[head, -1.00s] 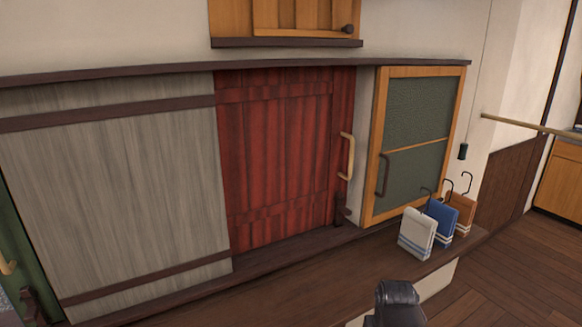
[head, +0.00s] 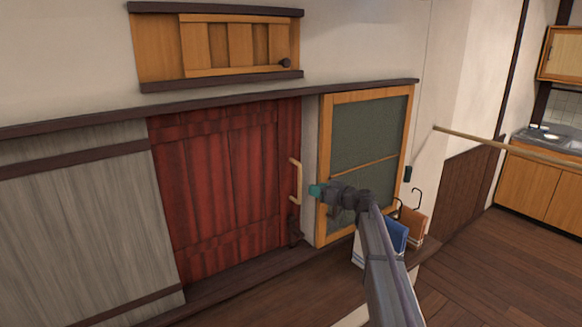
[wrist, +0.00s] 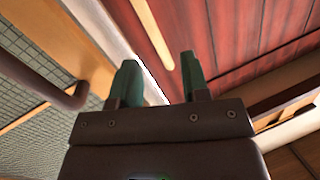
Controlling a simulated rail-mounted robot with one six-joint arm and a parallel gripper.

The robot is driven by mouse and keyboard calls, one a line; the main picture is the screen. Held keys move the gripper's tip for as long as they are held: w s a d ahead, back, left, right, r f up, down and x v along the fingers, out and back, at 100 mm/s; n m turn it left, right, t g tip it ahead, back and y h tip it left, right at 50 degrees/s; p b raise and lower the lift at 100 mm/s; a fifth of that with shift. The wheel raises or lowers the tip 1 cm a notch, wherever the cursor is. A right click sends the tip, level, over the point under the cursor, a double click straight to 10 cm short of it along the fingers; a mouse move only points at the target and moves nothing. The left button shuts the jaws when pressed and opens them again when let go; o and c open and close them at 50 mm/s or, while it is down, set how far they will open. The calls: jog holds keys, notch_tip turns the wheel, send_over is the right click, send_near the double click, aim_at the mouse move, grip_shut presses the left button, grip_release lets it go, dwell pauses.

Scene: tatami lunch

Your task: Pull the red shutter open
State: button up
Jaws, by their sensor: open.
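The red shutter (head: 215,190) is a plank panel set between a grey wooden panel on its left and a framed green screen on its right. It appears closed. Its pale wooden handle (head: 296,182) stands upright near its right edge. My gripper (head: 316,191) is just right of the handle in the head view, apart from it in that picture. In the wrist view my gripper (wrist: 158,75) has its two green fingers spread with nothing held. The handle's pale bar (wrist: 153,32) shows beyond and between the fingertips, with the red shutter (wrist: 235,35) behind it.
The wood-framed screen (head: 365,130) is right of the shutter; its dark handle (wrist: 72,97) is close to my left finger. A pale pole (head: 490,145) juts in at the right.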

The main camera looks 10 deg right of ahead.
aim_at(301, 179)
jog(key=shift+n+t+h, duration=0.3)
jog(key=shift+n+t, duration=0.4)
jog(key=shift+n, duration=0.2)
jog(key=x, duration=0.3)
jog(key=r+x, duration=0.1)
jog(key=x, duration=0.6)
jog(key=shift+w+r, duration=0.15)
jog(key=shift+w, duration=0.15)
jog(key=shift+w+a, duration=0.2)
jog(key=shift+a, duration=0.05)
grip_shut()
